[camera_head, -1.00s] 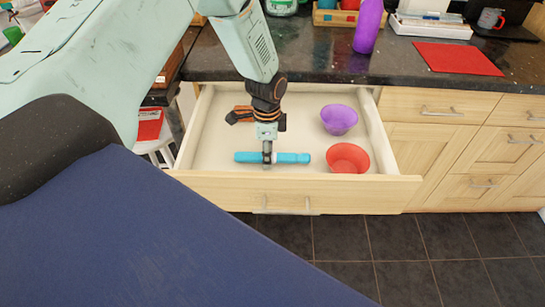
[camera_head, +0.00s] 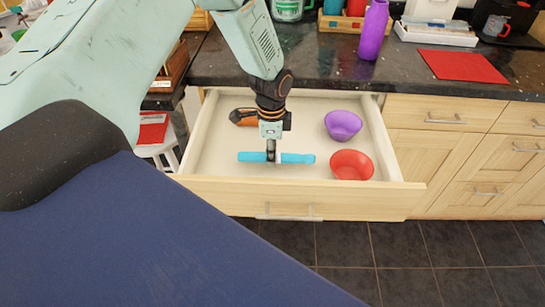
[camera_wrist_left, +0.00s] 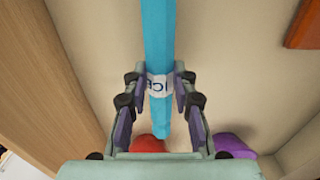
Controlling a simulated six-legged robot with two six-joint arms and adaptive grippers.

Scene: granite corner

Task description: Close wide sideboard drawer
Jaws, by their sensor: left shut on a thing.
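The wide drawer (camera_head: 200,184) of the sideboard is pulled out, its front panel and bar handle (camera_head: 289,211) facing me. It also shows in the left wrist view (camera_wrist_left: 285,75). My left gripper (camera_head: 271,153) is over the drawer, pointing down, shut on a blue stick-shaped thing (camera_head: 298,158) that lies crosswise near the front panel. In the left wrist view, the fingers (camera_wrist_left: 158,90) grip it around a white lettered band (camera_wrist_left: 158,86). I cannot tell whether it touches the drawer floor. My right gripper is not in view.
The drawer also holds a purple bowl (camera_head: 343,124), a red bowl (camera_head: 351,164) and an orange thing (camera_head: 242,117) partly hidden by my wrist. A dark counter (camera_head: 385,72) lies above, with a purple bottle (camera_head: 373,30) and red mat (camera_head: 463,66). The tiled floor in front is clear.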

